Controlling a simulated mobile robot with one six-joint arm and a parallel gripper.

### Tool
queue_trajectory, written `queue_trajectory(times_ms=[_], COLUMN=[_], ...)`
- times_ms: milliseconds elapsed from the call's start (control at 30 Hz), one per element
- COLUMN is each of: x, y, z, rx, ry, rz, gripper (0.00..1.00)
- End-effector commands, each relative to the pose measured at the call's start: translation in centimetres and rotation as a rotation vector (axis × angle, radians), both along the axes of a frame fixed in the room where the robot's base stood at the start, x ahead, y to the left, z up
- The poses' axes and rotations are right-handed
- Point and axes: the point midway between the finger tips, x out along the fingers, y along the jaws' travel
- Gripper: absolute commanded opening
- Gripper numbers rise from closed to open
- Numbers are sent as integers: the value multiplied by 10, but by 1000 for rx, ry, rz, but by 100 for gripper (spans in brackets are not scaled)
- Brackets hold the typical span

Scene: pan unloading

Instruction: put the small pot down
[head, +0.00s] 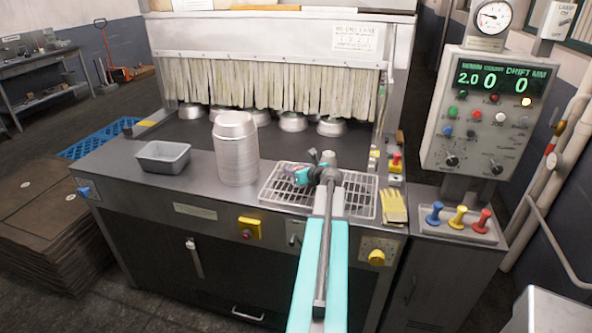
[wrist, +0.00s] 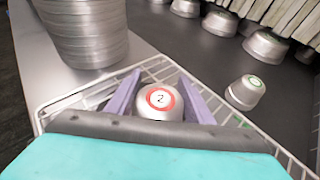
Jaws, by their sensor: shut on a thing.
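The small pot (wrist: 160,101) is silvery, with a red ring and the number 2 on its upward face. In the wrist view it sits between the two purple fingers of my gripper (wrist: 155,97), which is shut on it. In the head view my gripper (head: 294,173) is over the wire rack (head: 353,203) at the front of the machine, and the held pot is mostly hidden there. The rack also shows around the pot in the wrist view (wrist: 60,103). I cannot tell whether the pot touches the rack.
A tall stack of silvery pans (head: 236,155) stands left of the rack, with a grey tray (head: 164,157) further left. A green-ringed small pot (wrist: 245,92) sits on the dark belt beyond the rack. Several pots stand by the strip curtain (head: 270,83). Yellow gloves (head: 394,207) lie right of the rack.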

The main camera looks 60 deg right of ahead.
Motion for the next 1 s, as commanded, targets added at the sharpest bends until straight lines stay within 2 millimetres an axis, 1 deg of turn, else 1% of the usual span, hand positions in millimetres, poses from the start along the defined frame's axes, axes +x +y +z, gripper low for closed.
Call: queue_trajectory(times_ms=[100, 133, 200, 233, 667, 867, 1000], x=[0, 0, 0, 0, -2, -12, -25], y=[0, 0, 0, 0, 1, 7, 13], z=[-2, -2, -1, -1, 1, 5, 11], rx=[0, 0, 0, 0, 0, 0, -1], ry=[0, 0, 0, 0, 0, -1, -1], rz=[0, 0, 0, 0, 0, 0, -2], gripper=[25, 52, 64, 66, 66, 66, 66])
